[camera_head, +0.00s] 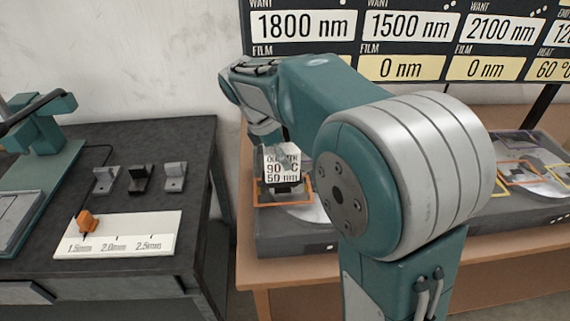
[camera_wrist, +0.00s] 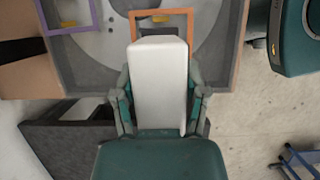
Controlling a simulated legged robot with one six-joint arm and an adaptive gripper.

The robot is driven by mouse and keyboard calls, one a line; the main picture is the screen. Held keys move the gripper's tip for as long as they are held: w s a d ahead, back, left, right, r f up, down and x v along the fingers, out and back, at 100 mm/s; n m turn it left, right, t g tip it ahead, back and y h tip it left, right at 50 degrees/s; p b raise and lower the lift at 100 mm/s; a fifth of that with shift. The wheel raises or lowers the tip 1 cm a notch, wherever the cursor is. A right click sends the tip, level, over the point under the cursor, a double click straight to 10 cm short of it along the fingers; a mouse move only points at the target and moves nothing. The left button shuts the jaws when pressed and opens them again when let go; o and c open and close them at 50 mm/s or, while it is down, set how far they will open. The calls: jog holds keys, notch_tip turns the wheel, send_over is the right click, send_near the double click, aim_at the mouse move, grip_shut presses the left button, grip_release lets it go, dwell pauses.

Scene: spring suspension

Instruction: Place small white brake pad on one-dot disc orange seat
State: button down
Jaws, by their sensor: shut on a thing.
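My gripper (camera_wrist: 161,98) is shut on a white block (camera_wrist: 158,75), the brake pad, with a finger on each side of it. In the head view the pad (camera_head: 282,166) shows a printed label reading 90 °C and 50 nm. It hangs over the orange square seat (camera_head: 263,196) on the nearer disc. In the wrist view the orange seat frame (camera_wrist: 194,30) shows behind the pad's far end, and the pad covers part of it. I cannot tell whether pad and seat touch. The pale disc (camera_wrist: 209,60) is partly hidden. Its dot mark is not clear.
A purple frame (camera_wrist: 93,20) lies left of the orange one in the wrist view. Another machine (camera_head: 535,190) with orange and purple frames is at right. A dark table (camera_head: 140,140) at left holds small brackets and a thickness gauge. A board (camera_head: 400,40) hangs behind.

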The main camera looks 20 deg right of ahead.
jog(key=shift+f, duration=1.4)
jog(key=shift+f, duration=0.15)
jog(key=shift+c, duration=0.6)
grip_release()
